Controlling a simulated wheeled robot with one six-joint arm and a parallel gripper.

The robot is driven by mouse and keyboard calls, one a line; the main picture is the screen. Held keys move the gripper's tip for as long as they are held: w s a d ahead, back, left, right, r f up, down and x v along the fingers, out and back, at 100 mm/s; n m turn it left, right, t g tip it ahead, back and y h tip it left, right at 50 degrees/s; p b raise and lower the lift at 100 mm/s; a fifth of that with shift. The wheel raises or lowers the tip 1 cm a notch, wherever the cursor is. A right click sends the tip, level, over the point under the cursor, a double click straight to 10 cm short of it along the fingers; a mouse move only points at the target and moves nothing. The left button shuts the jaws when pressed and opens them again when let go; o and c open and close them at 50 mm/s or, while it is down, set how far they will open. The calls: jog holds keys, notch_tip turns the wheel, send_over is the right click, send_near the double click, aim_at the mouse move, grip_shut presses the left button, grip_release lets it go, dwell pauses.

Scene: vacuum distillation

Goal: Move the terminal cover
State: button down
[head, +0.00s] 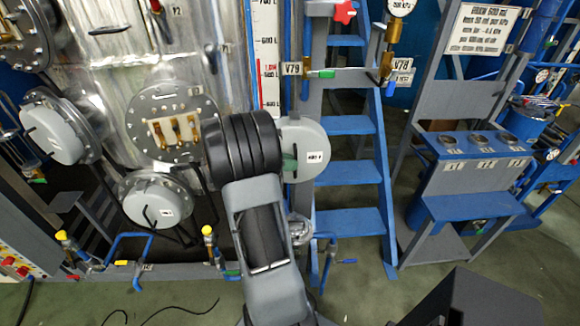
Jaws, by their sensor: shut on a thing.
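A round light-grey terminal cover (311,141) with a small white label shows just right of my arm's black wrist, in front of the ladder's left side. It is held away from the tank. My gripper (288,163) is shut on it, mostly hidden behind my own arm; only a small dark greenish part shows at the cover's left side. A round bolted flange (141,112) on the tank, left of my arm, is uncovered, with brass terminals (174,131) on a pale block. Its lower right edge is close to my arm.
Two other grey covers are on the tank, at the left (53,134) and lower down (153,202). Yellow-capped blue pipes (125,237) run low in front. A blue ladder (349,174) stands behind the held cover. A blue-topped stand (470,207) is at the right.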

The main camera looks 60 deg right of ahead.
jog(key=shift+w+d+f+b, duration=0.15)
jog(key=shift+f+b, duration=0.65)
jog(key=shift+f, duration=0.5)
jog(key=c, duration=1.1)
grip_release()
jog(key=shift+f, duration=0.1)
jog(key=b+v, duration=0.1)
jog(key=v, duration=1.2)
jog(key=shift+a+r, duration=0.25)
jog(key=shift+a, duration=0.1)
jog(key=shift+w, duration=0.15)
